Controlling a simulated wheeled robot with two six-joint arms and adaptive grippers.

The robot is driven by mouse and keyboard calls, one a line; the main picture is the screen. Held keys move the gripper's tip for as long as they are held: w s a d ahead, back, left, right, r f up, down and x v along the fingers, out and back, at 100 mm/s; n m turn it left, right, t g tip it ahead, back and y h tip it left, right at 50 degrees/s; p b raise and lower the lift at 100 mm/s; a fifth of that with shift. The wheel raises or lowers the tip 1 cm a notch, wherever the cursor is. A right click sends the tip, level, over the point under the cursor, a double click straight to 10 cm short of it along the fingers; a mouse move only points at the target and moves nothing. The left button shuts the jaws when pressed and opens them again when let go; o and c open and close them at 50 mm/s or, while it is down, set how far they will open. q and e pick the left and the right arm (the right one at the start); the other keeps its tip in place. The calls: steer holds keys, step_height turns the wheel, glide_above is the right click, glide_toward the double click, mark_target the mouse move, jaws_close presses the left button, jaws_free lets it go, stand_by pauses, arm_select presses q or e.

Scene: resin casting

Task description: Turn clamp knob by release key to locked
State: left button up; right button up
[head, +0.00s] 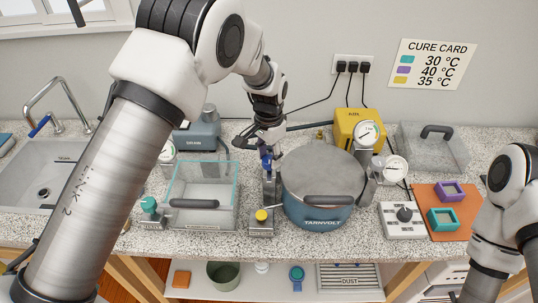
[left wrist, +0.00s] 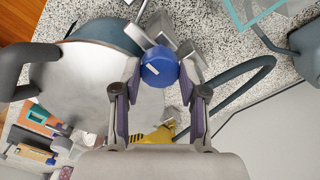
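A blue clamp knob (head: 266,163) stands on a grey metal clamp (head: 269,188) at the left side of the blue pot. In the left wrist view the round blue knob (left wrist: 159,63) has a white mark on its top and sits between my fingertips. My left gripper (head: 265,146) reaches down from above, and its two fingers (left wrist: 160,72) appear to touch the knob on both sides. I cannot make out a release key or a locked mark. My right arm shows at the far right, with its gripper out of view.
The lidded pot (head: 322,210) stands right beside the clamp. A yellow-knobbed block (head: 261,229) is in front. A clear tray (head: 203,213) lies left, a gauge (head: 367,133) and yellow box (head: 351,116) behind, and a lever box (head: 404,227) right.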

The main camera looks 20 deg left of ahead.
arm_select(q)
steer(key=shift+f, duration=0.15)
steer(key=shift+n, duration=0.3)
steer(key=n, duration=0.3)
steer(key=shift+p, duration=0.4)
steer(key=n, duration=0.4)
steer(key=shift+n, duration=0.4)
steer(key=n, duration=0.4)
steer(key=shift+n+p, duration=0.3)
steer(key=shift+p, duration=0.1)
steer(key=n, duration=0.4)
steer(key=shift+d+f+n, duration=0.1)
steer(key=shift+n, duration=0.3)
